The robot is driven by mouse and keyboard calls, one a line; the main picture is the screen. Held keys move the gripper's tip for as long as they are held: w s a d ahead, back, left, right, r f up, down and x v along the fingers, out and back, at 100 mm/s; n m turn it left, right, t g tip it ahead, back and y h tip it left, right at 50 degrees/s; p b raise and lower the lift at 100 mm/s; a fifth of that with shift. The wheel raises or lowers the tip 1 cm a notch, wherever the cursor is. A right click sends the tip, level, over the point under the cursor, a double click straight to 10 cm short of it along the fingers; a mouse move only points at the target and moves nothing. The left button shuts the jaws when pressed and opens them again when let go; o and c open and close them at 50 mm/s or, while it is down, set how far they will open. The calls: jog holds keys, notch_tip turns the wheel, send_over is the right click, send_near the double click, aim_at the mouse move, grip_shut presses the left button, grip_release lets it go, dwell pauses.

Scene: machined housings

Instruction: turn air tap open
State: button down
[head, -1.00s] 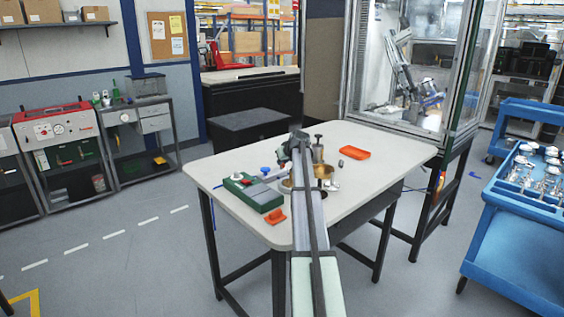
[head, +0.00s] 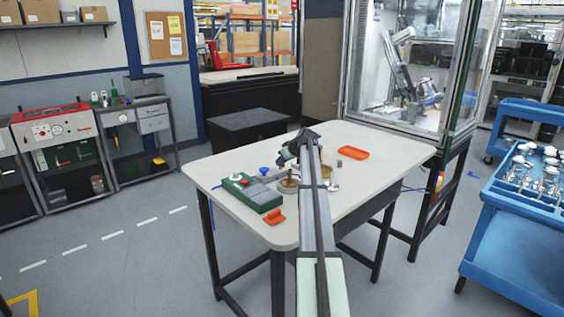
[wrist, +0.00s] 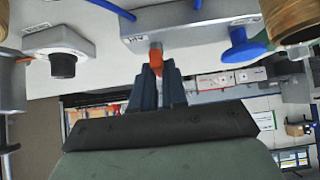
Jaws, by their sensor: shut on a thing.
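In the wrist view, a grey block (wrist: 195,30) with blue hoses carries a small orange tap lever (wrist: 156,58) on its near face. A blue round knob (wrist: 242,45) sits on the same block, right of the lever. My gripper (wrist: 158,70) is shut on the orange lever, its two dark fingers either side of it. In the head view, the blue knob (head: 264,170) shows on the table, left of my arm. My gripper (head: 285,158) is partly hidden by my arm there, and the lever is hidden.
A green box (head: 252,193), an orange piece (head: 274,217) and a brass part (head: 288,186) lie near my arm on the white table (head: 235,166). An orange tray (head: 353,153) stands behind. In the wrist view, a grey device with a black knob (wrist: 63,65) is at left.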

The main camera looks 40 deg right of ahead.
jog(key=shift+s+f, duration=0.15)
jog(key=shift+f, duration=0.1)
jog(key=c, duration=1.3)
grip_release()
jog(key=shift+c, duration=0.2)
jog(key=shift+o, duration=0.9)
jog(key=shift+r, duration=0.15)
jog(key=v, duration=1.3)
jog(key=shift+s+r, duration=0.2)
jog(key=shift+r, duration=0.05)
